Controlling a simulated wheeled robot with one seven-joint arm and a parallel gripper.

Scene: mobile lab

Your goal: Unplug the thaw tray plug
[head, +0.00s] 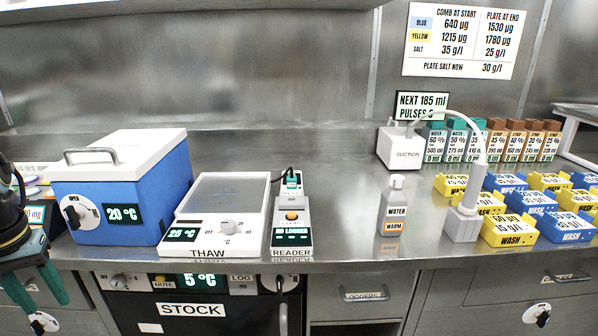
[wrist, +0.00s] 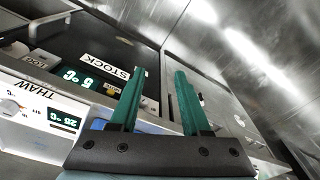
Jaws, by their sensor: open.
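The thaw tray (head: 222,205) is a white box with a grey lid, a knob and a 25 °C display, on the counter. A dark teal plug (head: 291,181) with a short dark cable sits in a white block behind the reader (head: 291,222), to the right of the tray. The cable runs toward the tray. My gripper (head: 42,290) is at the far left, in front of the counter edge, well away from the plug. Its two teal fingers are apart and empty in the wrist view (wrist: 159,74). That view shows the thaw tray's front (wrist: 40,108) but not the plug.
A blue box (head: 120,190) with a white lid stands left of the tray. A water bottle (head: 394,208), a suction unit (head: 402,148) and several wash trays stand to the right. The counter between reader and bottle is clear. The stock unit (head: 190,309) is below the counter.

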